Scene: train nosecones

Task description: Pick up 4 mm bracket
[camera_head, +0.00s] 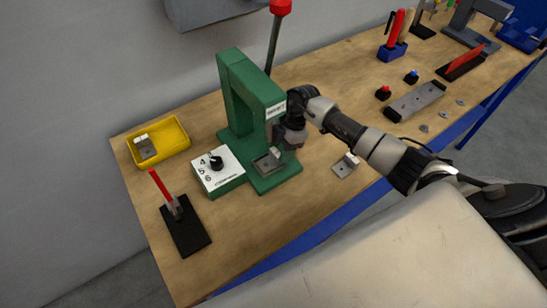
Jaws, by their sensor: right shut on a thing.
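My right gripper (286,142) reaches in from the right beside the green press (236,100). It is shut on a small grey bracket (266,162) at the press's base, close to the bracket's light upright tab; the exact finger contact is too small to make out. A similar bracket (343,169) lies on the wooden table right of the press. Another bracket (146,149) lies in the yellow tray (178,133) at the left. I cannot read a size on any bracket. My left gripper is not in view.
A white-topped dial box (226,177) stands left of the press base. A black stand with a red-handled tool (185,230) is at the front left. The press lever has a red knob (280,7). A grey block (415,101) and two buttons lie to the right.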

